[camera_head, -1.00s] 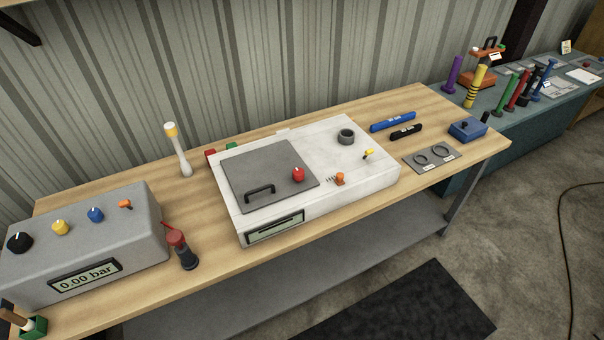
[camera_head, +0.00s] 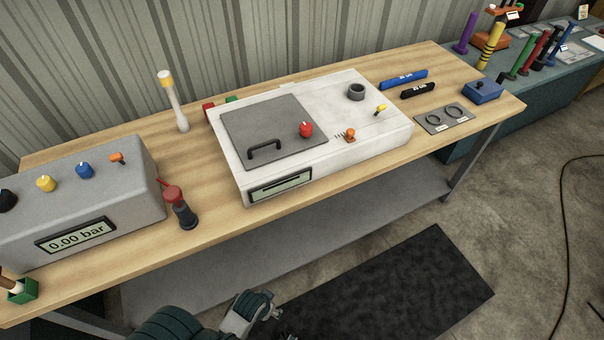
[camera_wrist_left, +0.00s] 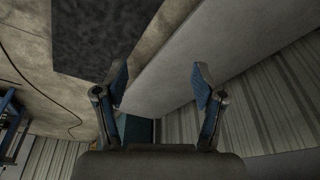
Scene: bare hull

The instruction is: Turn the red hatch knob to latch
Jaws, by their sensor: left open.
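The red hatch knob (camera_head: 306,129) sits near the right edge of the grey hatch plate (camera_head: 240,122), on top of the white box (camera_head: 345,122). A pale mark shows on the knob's top. A black handle (camera_head: 264,149) is fixed near the plate's front edge. My left gripper (camera_head: 258,308) is low at the bottom of the head view, in front of the bench and well apart from the knob. In the left wrist view its two fingers (camera_wrist_left: 160,84) are spread with nothing between them. My right gripper is not in view.
A grey console (camera_head: 80,195) reading 0.00 bar stands at left. A red-topped dark piece (camera_head: 180,208) stands between it and the white box. A white post (camera_head: 174,103) stands behind.

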